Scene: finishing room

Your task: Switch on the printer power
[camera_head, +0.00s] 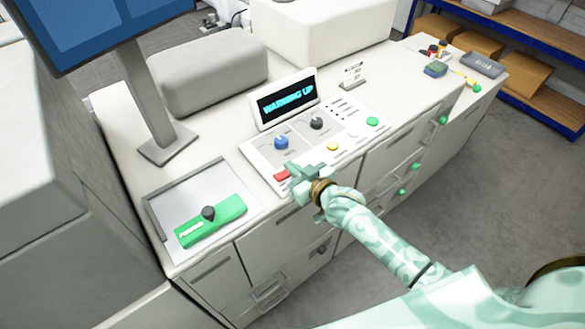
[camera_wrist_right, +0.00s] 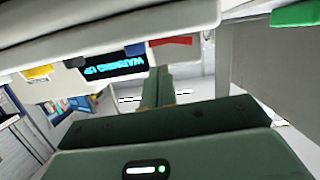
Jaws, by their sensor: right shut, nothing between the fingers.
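The printer's control panel (camera_head: 262,149) is on the white counter, with a display (camera_head: 286,99) reading "WARMING UP". A red switch (camera_head: 282,176) sits at the panel's front left corner. My right gripper (camera_head: 298,180) is shut and empty, just right of the red switch at the panel's front edge; I cannot tell whether they touch. In the right wrist view, the shut fingers (camera_wrist_right: 157,88) lie below the red switch (camera_wrist_right: 172,41), and the display (camera_wrist_right: 116,66) appears upside down. My left gripper is out of view.
A blue knob (camera_head: 281,142), a dark knob (camera_head: 317,123), a yellow button (camera_head: 332,146) and a green button (camera_head: 373,121) are on the panel. A green piece with a dark knob (camera_head: 230,209) lies in a recessed tray (camera_head: 162,203) at left. A monitor stand (camera_head: 147,100) rises behind it.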

